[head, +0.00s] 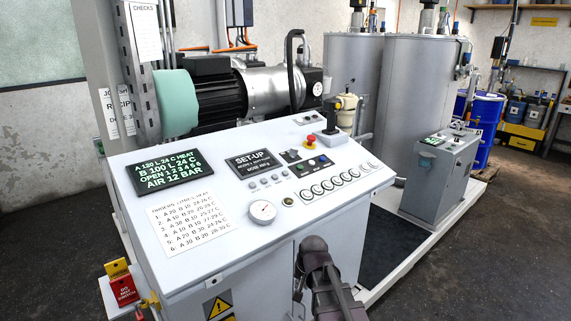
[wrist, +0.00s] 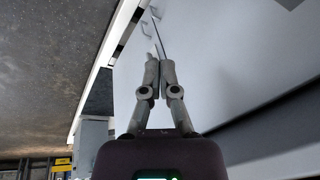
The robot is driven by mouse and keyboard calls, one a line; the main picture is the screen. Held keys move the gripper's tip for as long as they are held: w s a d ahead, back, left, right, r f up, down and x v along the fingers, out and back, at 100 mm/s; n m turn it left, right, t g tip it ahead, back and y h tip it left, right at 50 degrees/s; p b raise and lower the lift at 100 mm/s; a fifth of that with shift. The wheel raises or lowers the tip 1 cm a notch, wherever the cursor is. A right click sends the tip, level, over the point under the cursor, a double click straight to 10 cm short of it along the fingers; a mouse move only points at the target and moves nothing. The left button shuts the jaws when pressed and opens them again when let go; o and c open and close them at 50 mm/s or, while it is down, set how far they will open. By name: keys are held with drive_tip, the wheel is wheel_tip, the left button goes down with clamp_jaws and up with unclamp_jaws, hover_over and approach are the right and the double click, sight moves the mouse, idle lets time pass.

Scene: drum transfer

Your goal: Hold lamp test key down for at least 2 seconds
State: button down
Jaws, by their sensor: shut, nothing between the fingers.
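A sloped light-grey control console (head: 225,180) fills the middle of the head view. It has a few small grey round keys (head: 265,182) left of a dark strip of push buttons (head: 312,166), and a row of round dials (head: 317,189) below. The labels are too small to read, so I cannot tell which is the lamp test key. My gripper (wrist: 159,62) shows in the wrist view with its two fingers together and empty, beside a pale flat surface. In the head view my arm is low in front of the console, and the fingertips cannot be made out; no key contact is visible.
The console also carries a green-text display (head: 155,163), a SET-UP screen (head: 257,161), a red mushroom button (head: 310,143), a black lever (head: 330,118) and a pressure gauge (head: 262,211). Large grey tanks (head: 420,85) and a smaller control box (head: 440,170) stand behind right. Dark floor (head: 500,260) is clear at right.

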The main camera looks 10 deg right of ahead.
drive_tip(key=w+r+m+t+p, duration=0.15)
drive_tip(key=w+r+p, duration=0.25)
drive_tip(key=r+p, duration=1)
wheel_tip(320, 180, up, 18)
drive_tip(key=m+t+y+p, duration=0.2)
drive_tip(key=m+t+p, duration=0.55)
drive_tip(key=m, duration=1.15)
hover_over(285, 173)
drive_tip(key=s+d, duration=0.3)
drive_tip(key=shift+s+a+r+t, duration=0.15)
drive_tip(key=shift+a+r+t, duration=0.05)
drive_tip(key=shift+t, duration=0.2)
drive_tip(key=shift+f, duration=0.15)
drive_tip(key=f+b, duration=0.2)
drive_tip(key=w+a+f+b, duration=0.1)
drive_tip(key=f+b, duration=0.2)
drive_tip(key=w+f+b, duration=0.1)
drive_tip(key=f+b, duration=0.2)
drive_tip(key=shift+w+a, duration=0.2)
drive_tip(key=shift+a, duration=0.05)
drive_tip(key=shift+f+b, duration=0.3)
drive_tip(key=shift+b, duration=0.15)
drive_tip(key=shift+w+f, duration=0.15)
